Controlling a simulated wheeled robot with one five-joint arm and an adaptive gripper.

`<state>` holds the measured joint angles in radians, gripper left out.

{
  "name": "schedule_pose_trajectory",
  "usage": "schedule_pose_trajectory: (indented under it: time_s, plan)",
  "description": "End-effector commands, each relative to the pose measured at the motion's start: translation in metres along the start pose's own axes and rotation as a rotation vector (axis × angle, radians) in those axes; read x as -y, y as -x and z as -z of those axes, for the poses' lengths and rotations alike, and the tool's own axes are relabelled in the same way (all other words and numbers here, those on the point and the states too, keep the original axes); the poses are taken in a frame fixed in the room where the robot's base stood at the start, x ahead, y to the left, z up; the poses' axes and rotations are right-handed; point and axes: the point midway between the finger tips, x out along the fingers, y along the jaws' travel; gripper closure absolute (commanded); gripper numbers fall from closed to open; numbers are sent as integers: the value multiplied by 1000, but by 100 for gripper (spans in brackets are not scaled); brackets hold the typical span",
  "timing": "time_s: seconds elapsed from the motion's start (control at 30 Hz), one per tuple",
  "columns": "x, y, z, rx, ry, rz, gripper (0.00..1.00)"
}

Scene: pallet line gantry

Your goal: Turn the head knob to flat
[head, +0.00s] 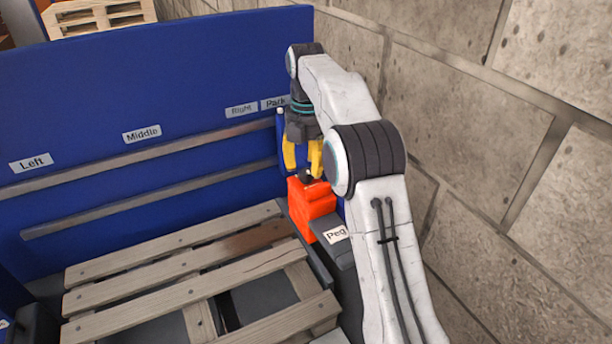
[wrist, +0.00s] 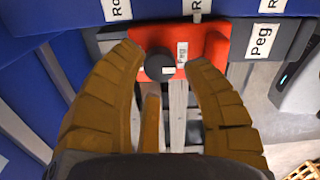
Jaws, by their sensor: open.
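The head is an orange-red block (head: 312,208) at the right end of the blue gantry. A round black knob (wrist: 158,65) sits on it, and also shows small and dark below my fingers in the head view (head: 306,179). My gripper (head: 303,170) points down over the block with its yellow fingers apart. In the wrist view the fingertips (wrist: 164,58) lie on either side of the knob, with gaps visible; I cannot tell their height above it. The knob's pointing direction is not clear.
A grey block labelled "Peg" (head: 335,236) is next to the head. A blue panel (head: 120,90) with Left, Middle, Right and Park labels stands behind. A wooden pallet (head: 190,262) lies in front. A stone wall (head: 480,110) is close on the right.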

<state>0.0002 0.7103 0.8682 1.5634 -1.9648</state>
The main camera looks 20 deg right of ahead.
Motion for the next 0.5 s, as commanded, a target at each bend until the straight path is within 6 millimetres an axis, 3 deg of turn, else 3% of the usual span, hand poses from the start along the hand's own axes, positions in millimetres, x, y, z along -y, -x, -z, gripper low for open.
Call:
schedule_pose_trajectory:
  time_s: [0.2,0.5]
  plan:
    - [0,-22,0,0,-1,1,56]
    - [0,-32,0,0,-1,0,56]
